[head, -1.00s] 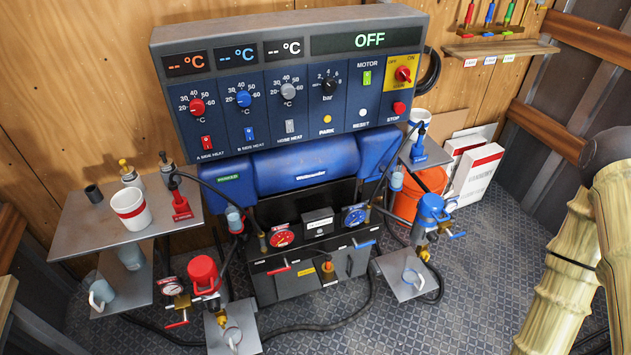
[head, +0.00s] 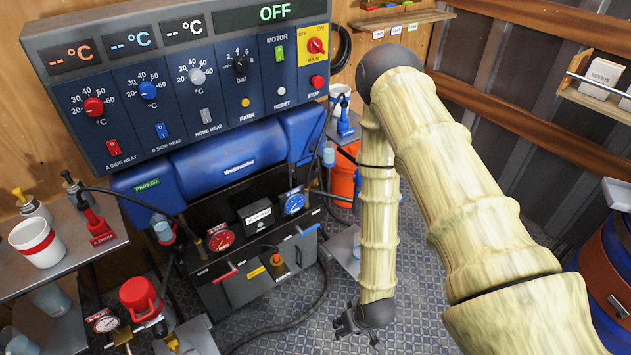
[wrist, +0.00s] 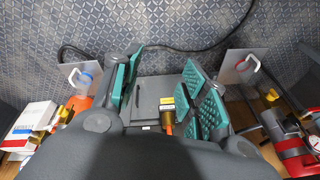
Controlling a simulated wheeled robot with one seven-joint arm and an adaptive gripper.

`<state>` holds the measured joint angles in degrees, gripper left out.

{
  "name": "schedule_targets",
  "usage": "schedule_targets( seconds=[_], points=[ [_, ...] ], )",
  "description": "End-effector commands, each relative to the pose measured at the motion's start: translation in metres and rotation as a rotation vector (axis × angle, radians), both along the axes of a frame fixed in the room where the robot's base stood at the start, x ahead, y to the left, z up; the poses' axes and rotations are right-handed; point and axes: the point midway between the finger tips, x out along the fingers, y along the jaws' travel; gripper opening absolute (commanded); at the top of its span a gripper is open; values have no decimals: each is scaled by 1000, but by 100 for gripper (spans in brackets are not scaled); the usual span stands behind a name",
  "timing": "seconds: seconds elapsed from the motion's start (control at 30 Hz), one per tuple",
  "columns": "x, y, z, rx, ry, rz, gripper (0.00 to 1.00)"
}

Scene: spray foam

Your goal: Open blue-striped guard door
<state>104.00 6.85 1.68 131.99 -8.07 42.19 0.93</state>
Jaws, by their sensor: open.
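The dark cabinet under the blue machine has a right front panel (head: 308,250) with a blue bar handle (head: 307,230). I take this panel to be the blue-striped guard door; it looks shut. My gripper (head: 346,325) hangs low in front of and to the right of it, apart from it, near the floor. In the wrist view my gripper (wrist: 163,78) is open, its teal-padded fingers spread with nothing held. A grey surface with a brass fitting (wrist: 168,128) and yellow label shows between the fingers. No blue handle can be made out there.
A left panel with a red handle (head: 224,274) sits beside the brass fitting. A red-topped pump (head: 140,298) stands front left. A black hose (head: 315,310) lies on the floor. An orange bucket (head: 344,178) stands behind my arm.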

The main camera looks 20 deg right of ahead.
Motion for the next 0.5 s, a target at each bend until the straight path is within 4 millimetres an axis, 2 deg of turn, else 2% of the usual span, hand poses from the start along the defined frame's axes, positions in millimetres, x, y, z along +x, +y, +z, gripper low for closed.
schedule_targets(
  seconds=[0.03, 0.1, 0.3, 0.5],
  points=[
    [22, 1, -22, 14, -41, 2, 43],
    [50, 2, -34, 31, -91, 8, 43],
    [128, 3, -60, 78, -237, 25, 43],
    [203, 0, -76, 114, -383, 44, 43]
  ],
)
